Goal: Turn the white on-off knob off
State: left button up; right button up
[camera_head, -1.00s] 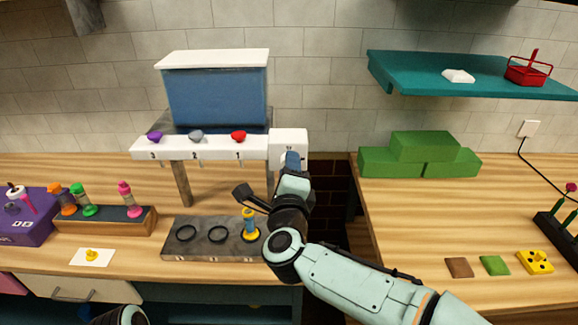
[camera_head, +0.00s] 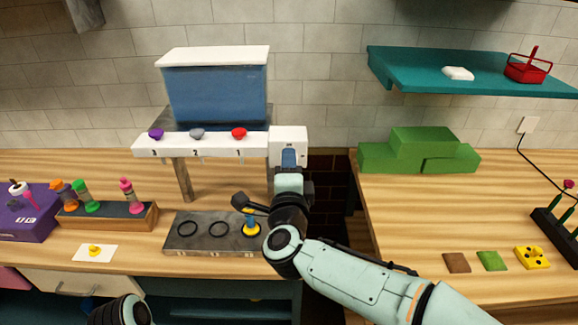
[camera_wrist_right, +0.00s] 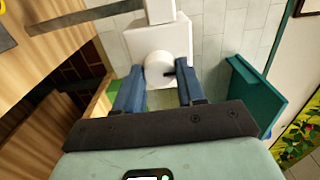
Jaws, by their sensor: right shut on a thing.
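The white on-off knob (camera_wrist_right: 157,67) is a round knob with a dark mark, on the front of a white box (camera_head: 289,134) at the right end of the dispenser. In the head view my gripper hides it. My right gripper (camera_head: 289,158) is at the front of that box. In the right wrist view its blue fingers (camera_wrist_right: 160,76) stand on either side of the knob, shut on it. Of my left arm only a dark and mint part shows at the bottom left edge of the head view; its fingers are out of sight.
The blue-tank dispenser (camera_head: 215,95) carries purple, grey and red knobs on a white bar. A grey tray (camera_head: 205,255) with rings stands below. Green blocks (camera_head: 420,152) lie to the right, under a teal shelf (camera_head: 420,76). A gap separates the two counters.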

jog(key=o, duration=1.1)
jog(key=shift+c, duration=0.2)
jog(key=shift+s, duration=0.1)
pick_arm(q)
jog(key=f+b, duration=0.1)
jog(key=s+f, duration=0.1)
jog(key=f+b, duration=0.1)
jog(key=shift+s+b, duration=0.25)
jog(key=shift+b, duration=0.1)
pick_arm(e)
jog(key=s, duration=1.3)
jog(key=shift+s, duration=0.1)
